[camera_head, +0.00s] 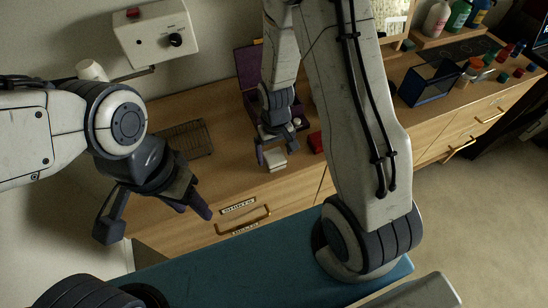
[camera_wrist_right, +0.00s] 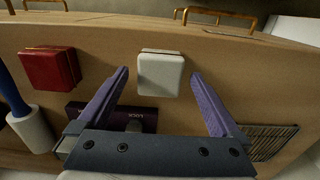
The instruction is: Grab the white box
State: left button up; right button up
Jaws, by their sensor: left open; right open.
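The white box (camera_head: 274,158) is a small, rounded, closed box on the wooden counter, close to its front edge. In the right wrist view the white box (camera_wrist_right: 160,74) lies ahead of and between the two purple fingers. My right gripper (camera_head: 272,145) is open and empty just behind the box in the head view, and its fingers (camera_wrist_right: 160,85) do not visibly touch it. My left gripper (camera_head: 157,222) is open and empty at the left, in front of the counter, away from the box.
A red box (camera_wrist_right: 49,68) stands beside the white box, also visible in the head view (camera_head: 316,142). A wire rack (camera_head: 186,138) lies to the left on the counter. A purple case (camera_head: 249,66) stands open behind my right gripper. A drawer handle (camera_head: 244,222) juts from the counter front.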

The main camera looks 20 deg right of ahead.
jog(key=shift+f, duration=1.1)
jog(key=c, duration=1.4)
jog(key=shift+o, duration=0.2)
jog(key=shift+r, duration=0.15)
